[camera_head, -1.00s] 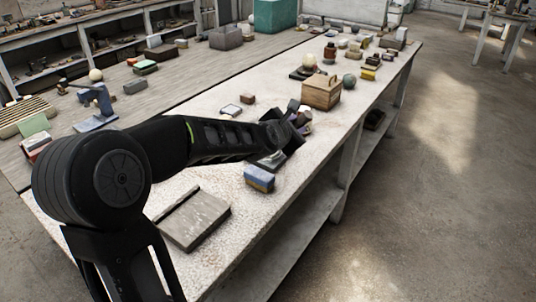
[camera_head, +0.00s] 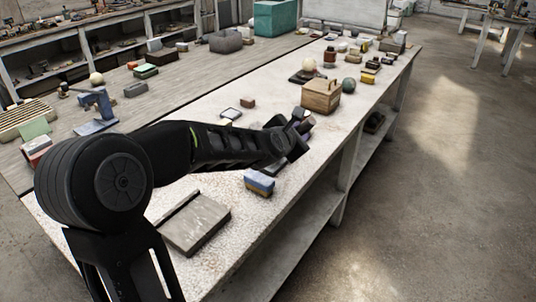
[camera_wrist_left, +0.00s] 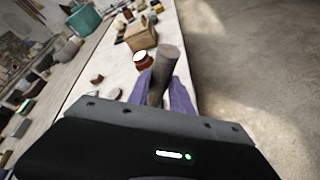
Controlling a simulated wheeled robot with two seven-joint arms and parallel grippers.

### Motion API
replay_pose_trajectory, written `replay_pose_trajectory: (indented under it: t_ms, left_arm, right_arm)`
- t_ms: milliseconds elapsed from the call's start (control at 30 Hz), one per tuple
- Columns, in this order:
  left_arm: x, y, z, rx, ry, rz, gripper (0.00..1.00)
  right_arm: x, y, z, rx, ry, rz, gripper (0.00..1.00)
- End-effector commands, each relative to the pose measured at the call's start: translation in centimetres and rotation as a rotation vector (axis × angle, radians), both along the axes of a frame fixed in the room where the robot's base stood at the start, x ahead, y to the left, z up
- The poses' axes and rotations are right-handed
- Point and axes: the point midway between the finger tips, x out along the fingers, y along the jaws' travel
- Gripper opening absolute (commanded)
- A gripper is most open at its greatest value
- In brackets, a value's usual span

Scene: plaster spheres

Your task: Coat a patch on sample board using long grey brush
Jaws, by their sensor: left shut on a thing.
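My left gripper (camera_head: 303,124) is over the middle of the long pale table (camera_head: 125,205), seen from behind and partly hidden by my own wrist in the head view. In the left wrist view its purple fingers (camera_wrist_left: 168,92) are shut on a grey-brown handle (camera_wrist_left: 165,66), which looks like the long grey brush. The handle's round end points up toward the camera; its bristles are hidden. A flat grey slab (camera_head: 197,222) with a dark bar along one edge lies at the near end of the table. I cannot tell whether it is the sample board. My right gripper is not in view.
A blue and tan sponge-like block (camera_head: 260,183) lies near the front edge. A wooden box with a handle (camera_head: 321,96) stands beyond the gripper. A red-brown jar with a white top (camera_wrist_left: 143,61) is close beside the handle. Several small items crowd the far end.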

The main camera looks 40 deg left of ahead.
Motion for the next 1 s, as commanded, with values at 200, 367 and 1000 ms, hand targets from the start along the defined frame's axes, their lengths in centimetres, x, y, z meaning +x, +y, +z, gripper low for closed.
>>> replay_pose_trajectory:
  t_ms: [200,367,1000]
  left_arm:
    - [0.0,0.0,0.0,0.000,-0.001,0.001,0.00]
    - [0.0,-0.6,0.1,-0.001,-0.001,0.000,0.00]
    - [0.0,0.1,-0.4,0.001,-0.003,0.003,0.00]
  right_arm:
    - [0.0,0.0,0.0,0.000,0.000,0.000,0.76]
    - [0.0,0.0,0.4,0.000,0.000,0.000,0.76]
    - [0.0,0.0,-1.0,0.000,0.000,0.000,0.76]
